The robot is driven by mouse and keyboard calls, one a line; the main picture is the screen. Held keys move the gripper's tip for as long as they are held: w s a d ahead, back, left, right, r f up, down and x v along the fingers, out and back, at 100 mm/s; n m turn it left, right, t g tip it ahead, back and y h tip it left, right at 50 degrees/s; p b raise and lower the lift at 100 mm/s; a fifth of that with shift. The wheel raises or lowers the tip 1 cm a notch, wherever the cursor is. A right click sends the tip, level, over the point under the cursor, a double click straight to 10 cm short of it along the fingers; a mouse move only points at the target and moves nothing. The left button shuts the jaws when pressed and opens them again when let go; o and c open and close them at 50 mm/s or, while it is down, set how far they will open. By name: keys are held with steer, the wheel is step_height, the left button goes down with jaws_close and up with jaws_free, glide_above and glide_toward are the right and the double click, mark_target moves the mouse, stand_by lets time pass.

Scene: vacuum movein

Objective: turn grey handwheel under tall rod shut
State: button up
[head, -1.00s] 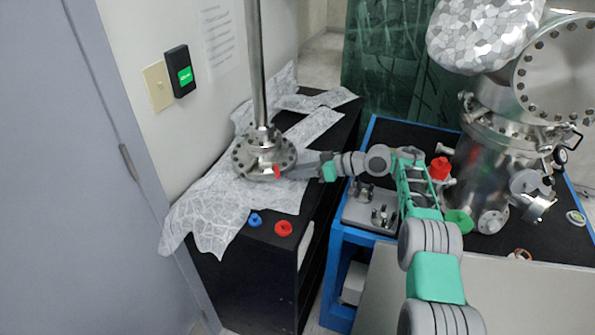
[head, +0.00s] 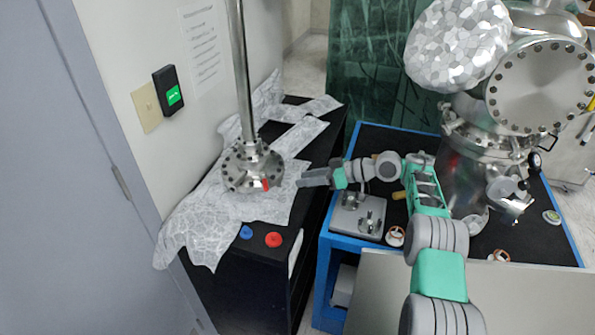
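The tall grey metal rod (head: 241,70) rises from a round, bolted grey metal piece (head: 238,178) on the black cabinet at left. A small red tab (head: 266,184) shows at the front right of this base. I cannot clearly make out a separate grey handwheel there. My gripper (head: 303,179) is just right of the base, pointing left towards it, with a small gap between them in the picture. Its fingers are seen nearly edge-on and too small to tell whether they are open or shut. Nothing is visibly held.
A blue knob (head: 246,232) and a red knob (head: 274,240) lie on the black cabinet (head: 240,268). Crumpled patterned sheeting (head: 190,232) surrounds the base. A blue-edged table (head: 372,126) at right carries a metal plate with fittings (head: 352,220) and a large steel vessel (head: 470,165).

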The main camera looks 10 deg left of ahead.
steer(key=shift+d+r, duration=0.25)
steer(key=shift+r, duration=0.05)
steer(key=shift+d+f, duration=0.1)
steer(key=shift+f, duration=0.15)
steer(key=shift+r, duration=0.1)
